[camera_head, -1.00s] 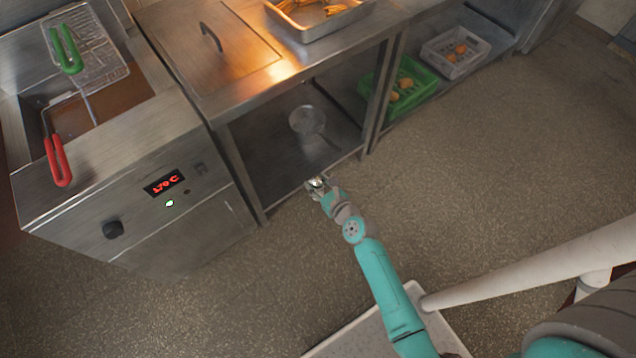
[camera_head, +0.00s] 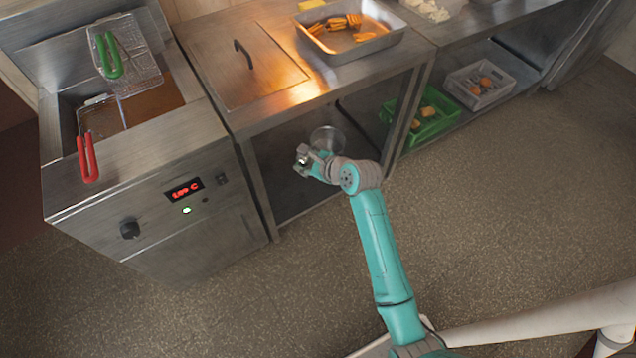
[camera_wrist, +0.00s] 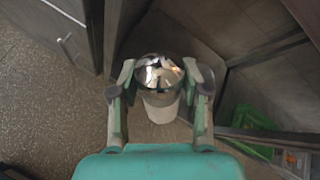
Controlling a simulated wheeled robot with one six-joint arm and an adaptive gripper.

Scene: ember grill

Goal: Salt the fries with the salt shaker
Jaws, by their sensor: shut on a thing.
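The salt shaker (camera_wrist: 160,75) shows in the wrist view between the two fingers, with a shiny metal top and a pale body. My gripper (camera_wrist: 160,85) is shut on it. In the head view my gripper (camera_head: 302,160) is in front of the open shelf under the counter, below the counter top, and the shaker is small and hard to make out there. The fries (camera_head: 338,24) lie in a metal tray (camera_head: 362,55) on the counter, above and to the right of my gripper. The tray is lit by a warm glow.
The fryer (camera_head: 110,160) with a green-handled basket (camera_head: 128,60) and a red-handled basket (camera_head: 100,120) stands at the left. A green crate (camera_head: 432,122) and a grey crate (camera_head: 492,88) sit on the lower shelf. A clear round object (camera_head: 327,138) is on the shelf behind my gripper. Open floor lies right.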

